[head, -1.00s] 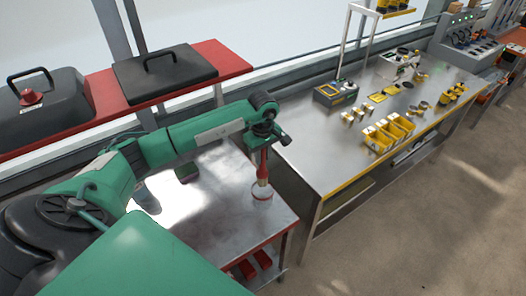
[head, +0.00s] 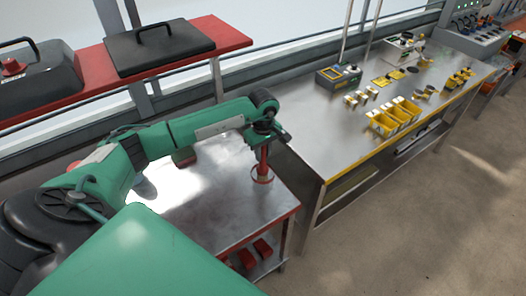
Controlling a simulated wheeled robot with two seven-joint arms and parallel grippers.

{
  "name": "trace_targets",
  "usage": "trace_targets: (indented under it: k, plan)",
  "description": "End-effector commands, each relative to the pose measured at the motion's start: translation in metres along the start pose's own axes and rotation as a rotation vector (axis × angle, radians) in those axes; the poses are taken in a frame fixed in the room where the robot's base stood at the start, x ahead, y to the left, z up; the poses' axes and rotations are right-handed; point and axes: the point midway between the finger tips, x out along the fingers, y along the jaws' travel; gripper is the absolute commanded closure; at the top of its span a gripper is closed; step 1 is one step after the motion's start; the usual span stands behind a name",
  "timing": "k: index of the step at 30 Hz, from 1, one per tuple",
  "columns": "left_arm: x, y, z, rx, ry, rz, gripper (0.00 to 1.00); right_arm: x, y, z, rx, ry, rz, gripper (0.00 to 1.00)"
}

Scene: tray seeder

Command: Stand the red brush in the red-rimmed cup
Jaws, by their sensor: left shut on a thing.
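The red brush (head: 263,158) is upright, its handle in my left gripper (head: 264,138). The gripper is shut on the upper part of the handle. The small red-rimmed cup (head: 262,181) stands on the metal top of the red-edged table (head: 215,215), near its right side. The brush's lower end is at the cup and looks to be inside the rim. I cannot tell whether it touches the cup's bottom. My right gripper is not in view.
Beyond a gap at right is a steel bench (head: 335,150) with yellow bins (head: 383,123) and a control box (head: 338,77). A red shelf (head: 95,75) with black lids is behind.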

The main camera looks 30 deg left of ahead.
Motion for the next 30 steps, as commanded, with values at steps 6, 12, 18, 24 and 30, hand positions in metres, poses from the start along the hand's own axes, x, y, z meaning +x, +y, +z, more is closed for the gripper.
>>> trace_targets:
  k: [6, 12, 18, 24, 30]
  plan:
    - [0.005, 0.0, 0.0, -0.001, 0.0, 0.001, 0.99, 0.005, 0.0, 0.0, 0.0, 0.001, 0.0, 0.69]
    - [0.005, 0.0, 0.0, -0.001, 0.0, 0.0, 0.75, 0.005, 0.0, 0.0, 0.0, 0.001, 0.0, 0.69]
    - [0.005, 0.0, 0.0, -0.001, 0.0, 0.0, 0.51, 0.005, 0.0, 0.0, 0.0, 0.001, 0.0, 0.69]
    - [0.005, 0.0, 0.0, -0.001, 0.0, 0.0, 0.51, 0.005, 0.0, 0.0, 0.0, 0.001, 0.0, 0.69]
    - [-0.012, 0.001, -0.001, 0.0, 0.002, 0.004, 0.51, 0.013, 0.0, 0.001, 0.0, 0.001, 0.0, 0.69]
